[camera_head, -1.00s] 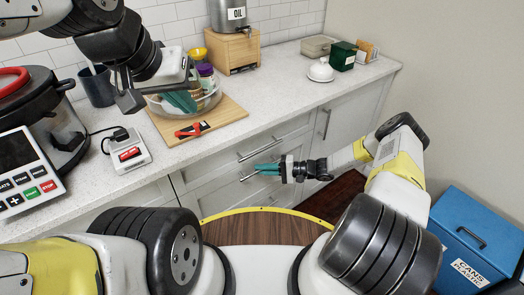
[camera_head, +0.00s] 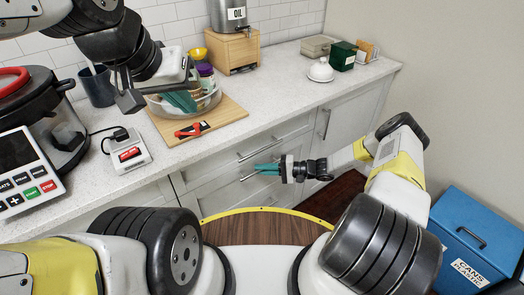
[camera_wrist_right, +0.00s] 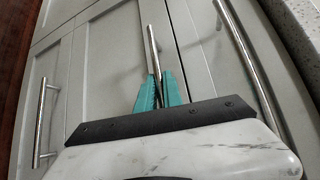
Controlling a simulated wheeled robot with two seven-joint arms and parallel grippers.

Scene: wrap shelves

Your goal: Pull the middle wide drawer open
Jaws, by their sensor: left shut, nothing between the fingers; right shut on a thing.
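The middle wide drawer (camera_head: 210,195) is in the grey cabinet under the counter. Its bar handle (camera_head: 242,179) is partly hidden by my right gripper (camera_head: 262,169). In the right wrist view the teal fingers of this gripper (camera_wrist_right: 160,90) are closed around the middle drawer's handle (camera_wrist_right: 151,45). I cannot see a clear gap around the drawer front. My left gripper (camera_head: 181,101) is shut and empty, in front of the glass bowl above the counter.
The upper drawer's handle (camera_head: 275,146) runs just above my right gripper. A lower handle (camera_wrist_right: 40,120) shows at the left of the wrist view. A glass bowl (camera_head: 212,101) and red-black tool (camera_head: 192,130) sit on a wooden board (camera_head: 229,111). A blue bin (camera_head: 475,225) stands at right.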

